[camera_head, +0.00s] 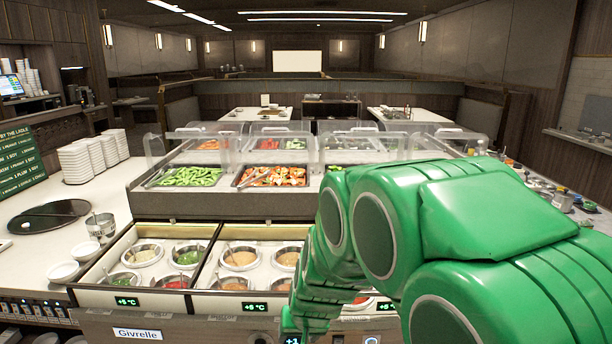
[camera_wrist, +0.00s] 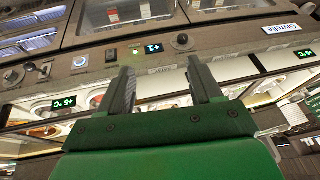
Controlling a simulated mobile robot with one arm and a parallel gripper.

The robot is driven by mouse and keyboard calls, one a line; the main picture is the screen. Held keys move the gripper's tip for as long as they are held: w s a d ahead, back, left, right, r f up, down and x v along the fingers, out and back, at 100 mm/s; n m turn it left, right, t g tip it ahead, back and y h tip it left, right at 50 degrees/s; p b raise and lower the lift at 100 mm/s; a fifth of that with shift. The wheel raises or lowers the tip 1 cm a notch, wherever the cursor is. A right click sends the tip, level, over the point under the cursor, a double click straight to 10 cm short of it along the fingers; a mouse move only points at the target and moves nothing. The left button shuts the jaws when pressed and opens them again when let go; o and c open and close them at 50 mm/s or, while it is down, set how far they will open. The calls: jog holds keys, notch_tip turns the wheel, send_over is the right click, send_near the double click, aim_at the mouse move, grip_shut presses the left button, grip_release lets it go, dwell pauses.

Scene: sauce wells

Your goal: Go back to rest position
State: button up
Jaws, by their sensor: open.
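In the wrist view my gripper (camera_wrist: 163,82) shows two dark fingers spread apart with nothing between them. It is open and faces the front panel (camera_wrist: 225,50) of the sauce counter, which appears upside down there. In the head view my green arm reaches forward and down on the right, and the gripper itself is hidden or out of frame. The sauce counter (camera_head: 208,262) holds several round wells with sauces, including a green one (camera_head: 187,256) and a tan one (camera_head: 240,258). My arm covers the counter's right part.
A salad bar with clear guards (camera_head: 345,150) stands behind the sauce wells. On the left counter are stacked white bowls (camera_head: 76,163), a metal cup (camera_head: 101,228), small white bowls (camera_head: 62,271) and a dark round plate (camera_head: 48,216). More items line the right counter (camera_head: 545,186).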

jog(key=s+d+r+g, duration=0.2)
jog(key=s+d, duration=0.3)
jog(key=s, duration=0.5)
jog(key=s+d+r+g+h, duration=0.1)
jog(key=s+d+r, duration=0.4)
jog(key=s, duration=0.6)
jog(key=s+d+r+m+g+h, duration=0.1)
jog(key=s+d+r+g, duration=0.2)
jog(key=s+d, duration=0.3)
jog(key=s+r, duration=0.1)
jog(key=s, duration=0.3)
jog(key=shift+s+d+r, duration=0.25)
jog(key=shift+d, duration=0.15)
